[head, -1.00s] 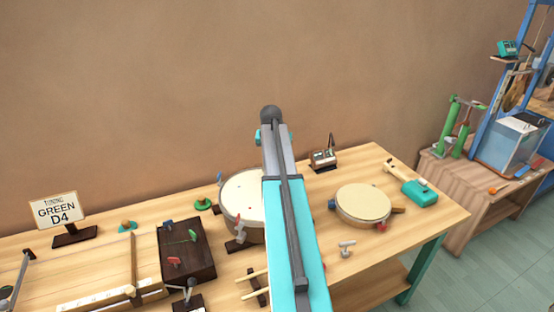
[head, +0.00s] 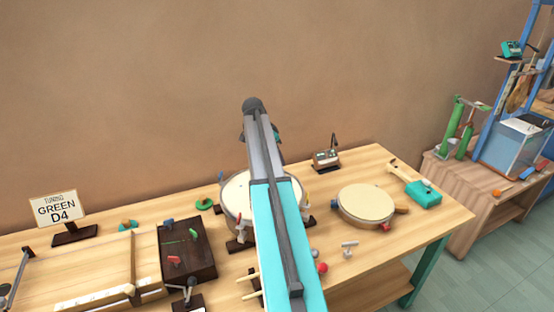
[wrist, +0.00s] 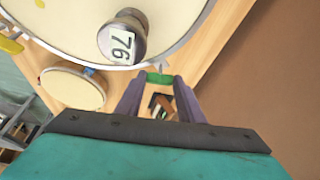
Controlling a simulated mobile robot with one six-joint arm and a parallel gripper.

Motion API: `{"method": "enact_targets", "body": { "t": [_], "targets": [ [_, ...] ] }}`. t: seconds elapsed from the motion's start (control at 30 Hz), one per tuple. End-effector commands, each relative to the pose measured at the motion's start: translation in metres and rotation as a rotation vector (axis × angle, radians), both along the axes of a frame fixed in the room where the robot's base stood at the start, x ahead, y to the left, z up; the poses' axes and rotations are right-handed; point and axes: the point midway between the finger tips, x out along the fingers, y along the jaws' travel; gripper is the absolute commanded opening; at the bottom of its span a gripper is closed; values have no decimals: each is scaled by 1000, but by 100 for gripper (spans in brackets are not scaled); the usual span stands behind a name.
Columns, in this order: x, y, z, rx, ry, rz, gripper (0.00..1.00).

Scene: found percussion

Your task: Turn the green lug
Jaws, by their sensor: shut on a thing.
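The green lug (wrist: 160,78) shows in the wrist view at the drum's rim, between the tips of my gripper (wrist: 160,82). My gripper is shut on it. The large drum (wrist: 62,38) has a pale head and a metal rim. It also shows in the head view (head: 236,188), partly covered by my arm. The lug and my fingertips are hidden behind my arm in the head view. A tuning sign (head: 57,208) reads "GREEN D4".
A smaller drum (head: 366,203) stands to the right. A dark block (head: 187,262) with coloured keys sits left, near a green ring (head: 204,204). A small meter-like device (head: 326,158) stands behind.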

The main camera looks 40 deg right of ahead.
Motion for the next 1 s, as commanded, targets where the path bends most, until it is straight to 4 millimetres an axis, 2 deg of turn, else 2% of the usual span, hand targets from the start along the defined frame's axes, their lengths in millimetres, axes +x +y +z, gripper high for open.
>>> {"method": "enact_targets", "body": {
  "t": [0.6,1.0],
  "targets": [
    [7,-4,0,1,-1,-537,12],
    [7,-4,0,1,-2,-670,12]
  ]
}}
